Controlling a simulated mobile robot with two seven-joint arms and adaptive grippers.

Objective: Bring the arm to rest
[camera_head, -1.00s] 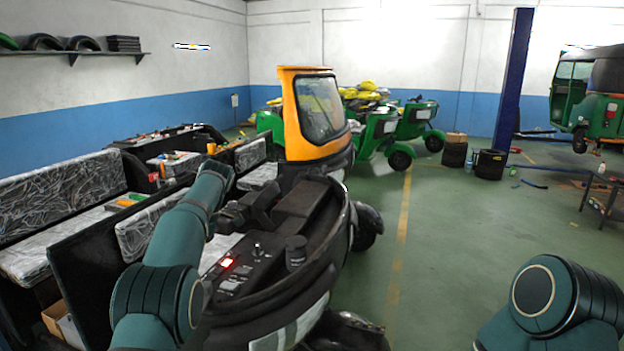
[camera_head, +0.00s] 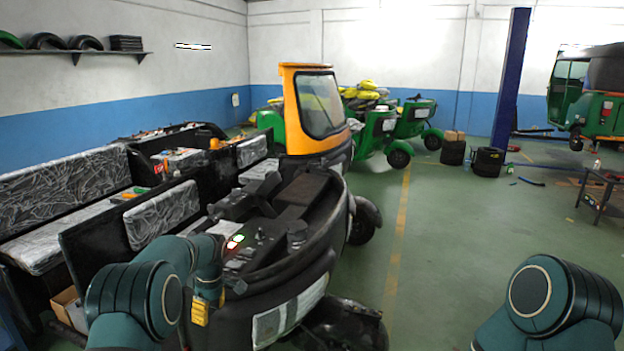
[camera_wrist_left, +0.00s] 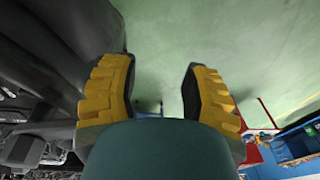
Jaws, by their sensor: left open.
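My left arm comes in at the lower left of the head view, bent at the elbow. My left gripper (camera_head: 204,308) points downward beside the near side of the black rickshaw body (camera_head: 300,262), and one yellow finger pad shows. In the left wrist view the two yellow-padded fingers of the left gripper (camera_wrist_left: 160,95) stand apart with green floor between them, empty. Dark rickshaw bodywork fills the left of that view. My right arm shows only as a dark green joint at the lower right of the head view; its gripper is out of frame.
Wrapped benches (camera_head: 65,185) stand at the left. A blue lift post (camera_head: 510,80) and a small table (camera_head: 602,192) stand at right. The floor (camera_head: 460,240) at centre right is clear.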

